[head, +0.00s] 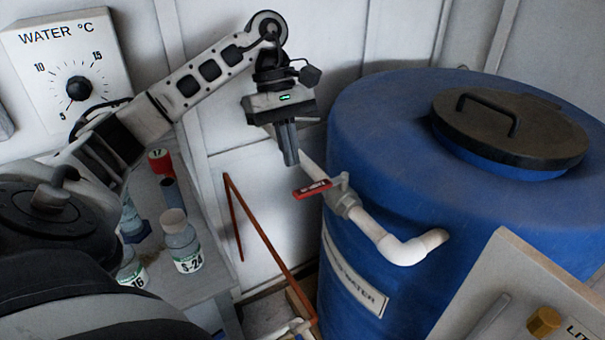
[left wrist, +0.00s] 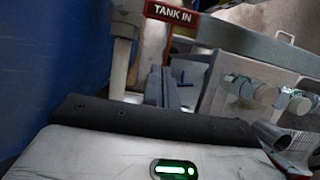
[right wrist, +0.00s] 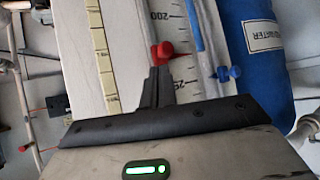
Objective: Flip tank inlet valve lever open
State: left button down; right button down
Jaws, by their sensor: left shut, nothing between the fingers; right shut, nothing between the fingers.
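The red valve lever (head: 311,189) sticks out to the left from the grey valve body (head: 343,197) on the white pipe (head: 372,228), crosswise to the pipe. In the left wrist view the lever (left wrist: 172,12) reads "TANK IN" and lies beyond the fingertips. My left gripper (head: 291,160) points down, shut and empty, just above the lever; a small gap seems to separate them. Its fingers also show in the left wrist view (left wrist: 160,84). My right gripper (right wrist: 157,82) is shut and empty in the right wrist view, out of the head view.
The blue tank (head: 385,130) with a dark lid (head: 510,125) stands right of the valve. Bottles (head: 179,240) stand on a counter at left, below a water temperature dial (head: 78,88). A scaled panel with a red knob (right wrist: 163,50) is in front of my right gripper.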

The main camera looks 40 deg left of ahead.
aim_at(316, 188)
pick_arm(q)
jog(key=shift+s+d+f+p, duration=0.15)
jog(key=shift+s+d+p, duration=0.1)
jog(key=shift+d, duration=0.45)
jog(key=shift+s+d+f+p, duration=0.2)
jog(key=shift+d+p, duration=0.05)
jog(key=shift+d, duration=0.5)
jog(key=shift+s+d+f+p, duration=0.15)
jog(key=shift+s+d+p, duration=0.1)
jog(key=shift+d, duration=0.45)
pick_arm(e)
jog(key=shift+s+d+r, duration=0.15)
jog(key=shift+d+r, duration=0.1)
jog(key=shift+d, duration=0.05)
jog(key=shift+f, duration=0.1)
